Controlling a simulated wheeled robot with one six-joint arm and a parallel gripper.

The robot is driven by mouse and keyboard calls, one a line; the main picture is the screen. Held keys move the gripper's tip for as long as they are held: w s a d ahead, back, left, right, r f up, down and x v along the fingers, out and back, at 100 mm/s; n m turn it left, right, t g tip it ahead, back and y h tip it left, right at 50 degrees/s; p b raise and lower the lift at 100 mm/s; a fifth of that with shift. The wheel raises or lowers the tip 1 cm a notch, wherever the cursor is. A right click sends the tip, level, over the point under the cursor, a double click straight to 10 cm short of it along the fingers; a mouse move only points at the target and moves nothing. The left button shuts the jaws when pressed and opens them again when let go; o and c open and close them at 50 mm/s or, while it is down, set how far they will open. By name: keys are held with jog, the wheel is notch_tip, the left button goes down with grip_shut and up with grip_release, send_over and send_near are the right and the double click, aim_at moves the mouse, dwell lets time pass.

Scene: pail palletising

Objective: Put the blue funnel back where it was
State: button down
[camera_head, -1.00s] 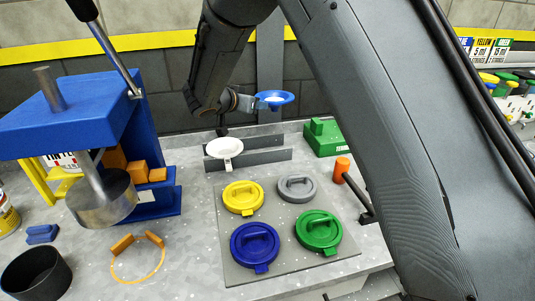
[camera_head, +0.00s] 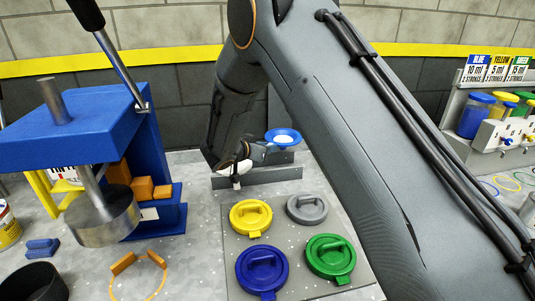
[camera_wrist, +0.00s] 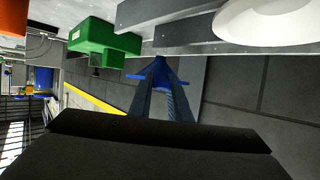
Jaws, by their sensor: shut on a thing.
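The blue funnel (camera_head: 283,133) is held upright in my gripper (camera_head: 259,150), close above the right part of the grey rack (camera_head: 262,177). In the wrist view the fingers (camera_wrist: 163,88) are shut on the funnel (camera_wrist: 160,72), and its blue rim stands out on both sides. The rack's grey rails (camera_wrist: 195,47) lie close beside it there. I cannot tell whether the funnel touches the rack. A white funnel (camera_head: 236,170) sits at the rack's left part, partly hidden by my arm. It also shows in the wrist view (camera_wrist: 275,24).
Yellow (camera_head: 250,217), grey (camera_head: 306,209), blue (camera_head: 262,270) and green (camera_head: 330,257) lids lie on a plate in front. A blue press (camera_head: 80,125) stands left. A green block (camera_wrist: 100,40) is near the rack. A dispenser stand (camera_head: 480,130) is at the right.

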notch_tip(320, 180, down, 3)
jog(key=shift+r+p, duration=0.1)
jog(key=shift+p, duration=0.25)
jog(key=shift+f+b, duration=0.65)
jog(key=shift+b, duration=0.35)
jog(key=c, duration=1.7)
grip_release()
jog(key=shift+o, duration=0.2)
jog(key=shift+r, duration=0.1)
